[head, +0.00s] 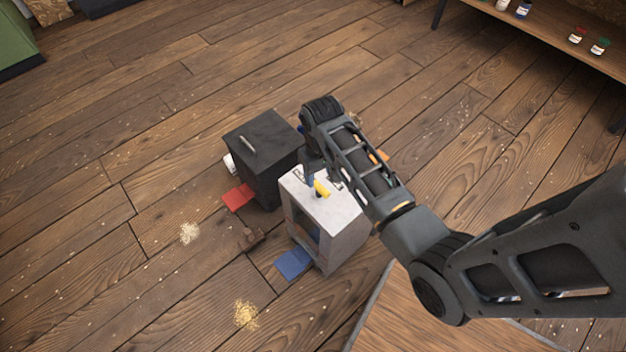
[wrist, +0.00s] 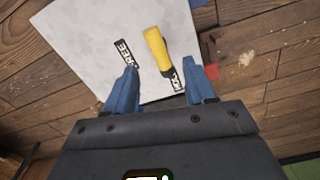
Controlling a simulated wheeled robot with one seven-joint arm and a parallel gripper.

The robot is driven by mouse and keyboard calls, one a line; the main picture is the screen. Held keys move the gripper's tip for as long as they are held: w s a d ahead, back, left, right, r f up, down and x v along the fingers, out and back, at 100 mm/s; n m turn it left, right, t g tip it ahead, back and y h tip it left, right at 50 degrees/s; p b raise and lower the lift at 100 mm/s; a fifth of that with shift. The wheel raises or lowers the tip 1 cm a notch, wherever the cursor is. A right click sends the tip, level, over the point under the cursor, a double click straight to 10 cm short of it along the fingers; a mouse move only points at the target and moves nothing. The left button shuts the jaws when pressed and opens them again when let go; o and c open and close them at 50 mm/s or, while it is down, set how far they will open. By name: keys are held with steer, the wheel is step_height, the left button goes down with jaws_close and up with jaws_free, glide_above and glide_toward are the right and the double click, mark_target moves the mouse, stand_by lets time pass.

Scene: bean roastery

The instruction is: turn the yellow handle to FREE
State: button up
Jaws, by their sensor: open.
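The yellow handle (head: 322,189) is on top of a white-topped box (head: 334,214). In the wrist view the handle (wrist: 157,47) runs slightly aslant, with a dark piece at its lower end. A black label reading FREE (wrist: 126,54) lies to its left, apart from it. A second label (wrist: 175,79), hard to read, lies by the handle's dark lower end. My gripper (wrist: 162,86) is open above the box top, its blue fingers on either side of the handle's lower end. I see no contact with the handle.
A black box (head: 265,160) stands close to the left of the white one. A red flap (head: 238,197) and a blue flap (head: 294,263) lie at floor level. Pale piles (head: 246,315) dot the wooden floor. A shelf with small jars (head: 575,36) is at the upper right.

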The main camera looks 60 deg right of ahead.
mark_target(320, 186)
step_height(320, 186, down, 8)
steer(key=shift+r+b, duration=0.15)
steer(key=shift+b, duration=0.6)
jaws_close()
